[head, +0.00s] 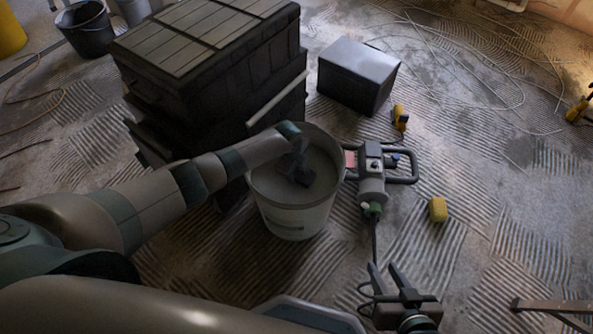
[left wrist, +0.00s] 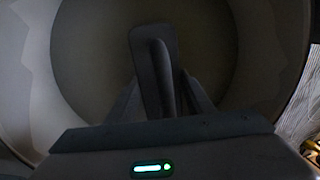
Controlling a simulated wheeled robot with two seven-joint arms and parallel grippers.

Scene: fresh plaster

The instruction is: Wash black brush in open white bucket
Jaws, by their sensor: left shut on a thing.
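The open white bucket (head: 292,218) stands on the floor in the middle of the head view. My left arm reaches over its rim, and my left gripper (head: 297,168) points down inside it. In the left wrist view, my left gripper (left wrist: 162,95) is shut on the black brush (left wrist: 150,50), a dark long piece between the fingers. The bucket's pale inner wall (left wrist: 275,35) surrounds it. The brush's lower end is too dark to make out, and I cannot tell whether it touches the liquid. My right gripper (head: 385,272) is open and empty at the lower right, above the floor.
A large black lidded chest (head: 205,75) stands behind the bucket, with a dark box (head: 358,75) to its right. A power mixer (head: 373,180) lies just right of the bucket. A yellow sponge (head: 438,209) lies further right. Ridged floor at right is mostly free.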

